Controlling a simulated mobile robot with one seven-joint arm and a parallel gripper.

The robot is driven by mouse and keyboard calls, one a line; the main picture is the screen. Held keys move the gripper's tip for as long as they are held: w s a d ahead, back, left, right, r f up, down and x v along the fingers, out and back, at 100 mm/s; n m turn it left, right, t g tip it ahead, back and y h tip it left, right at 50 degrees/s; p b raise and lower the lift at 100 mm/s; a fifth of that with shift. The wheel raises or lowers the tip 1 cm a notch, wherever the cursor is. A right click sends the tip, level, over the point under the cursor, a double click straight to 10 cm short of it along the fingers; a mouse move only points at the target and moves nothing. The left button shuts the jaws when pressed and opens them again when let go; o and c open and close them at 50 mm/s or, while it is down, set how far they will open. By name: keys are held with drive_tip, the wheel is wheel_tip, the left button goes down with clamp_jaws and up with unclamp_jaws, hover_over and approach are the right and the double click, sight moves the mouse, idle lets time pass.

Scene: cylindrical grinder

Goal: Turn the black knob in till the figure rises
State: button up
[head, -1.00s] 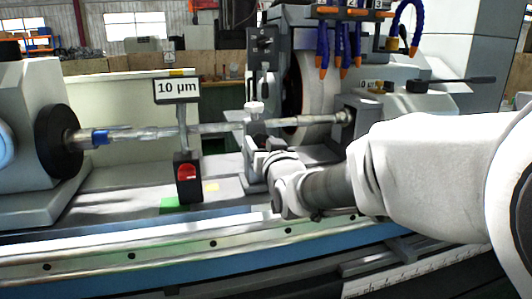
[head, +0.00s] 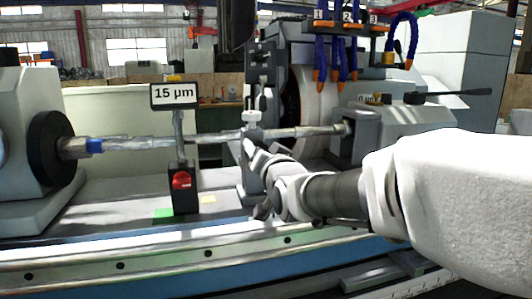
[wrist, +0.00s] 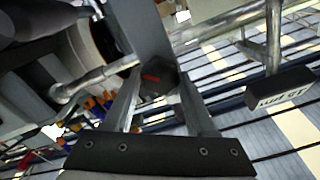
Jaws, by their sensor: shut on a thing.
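The black knob (wrist: 155,78) with a red mark shows in the wrist view between the fingers of my gripper (wrist: 158,92). The fingers are shut on it from both sides. In the head view my gripper (head: 254,152) is at the grey rest below the shaft, and it hides the knob there. The display (head: 174,95) on its stand reads 15 µm in the head view. In the wrist view it is tilted and its figure is hard to read (wrist: 280,101).
The long shaft (head: 215,138) runs across from the black chuck (head: 50,148) to the tailstock (head: 362,138). The grinding wheel (head: 312,105) is close behind my gripper. Blue hoses (head: 338,55) hang above it. The display's base (head: 184,190) has a red knob.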

drive_tip(key=o, duration=1.4)
drive_tip(key=p+v, duration=0.2)
drive_tip(key=v, duration=1.5)
drive_tip(key=shift+s+r, duration=0.1)
drive_tip(key=shift+s, duration=0.15)
